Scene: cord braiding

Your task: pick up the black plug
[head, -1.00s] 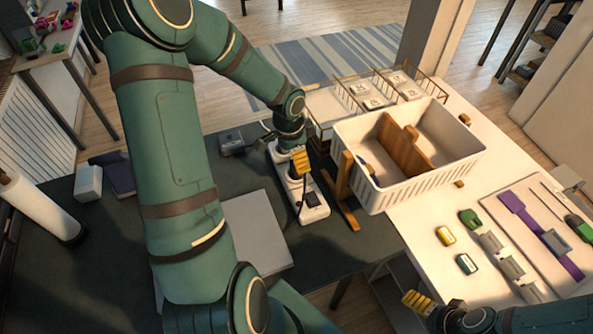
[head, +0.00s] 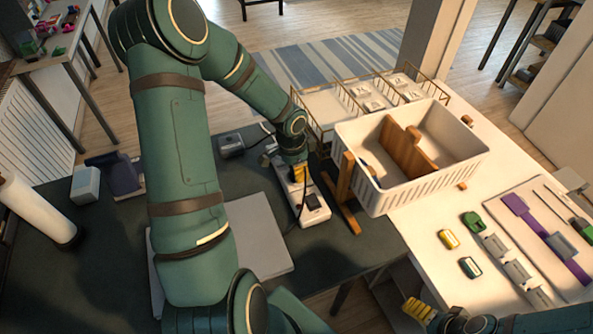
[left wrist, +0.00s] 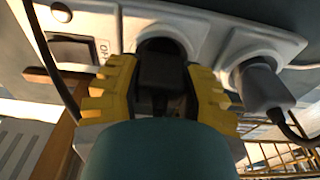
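The black plug (left wrist: 162,75) sits in a round socket of the white power strip (left wrist: 205,25), which lies on the dark table in the head view (head: 316,217). My left gripper (left wrist: 163,88) is down at the strip, its yellow fingers on either side of the plug, very near or touching it. I cannot tell whether they press on it. In the head view my left gripper (head: 299,173) hides most of the plug. My right gripper (head: 417,309) is at the bottom edge, far from the strip; its opening is unclear.
A grey plug (left wrist: 262,85) with a cord fills the adjacent socket; a rocker switch (left wrist: 75,50) is on the other side. A white basket (head: 420,185) stands right of the strip. A pale flat panel (head: 262,240) lies to the left.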

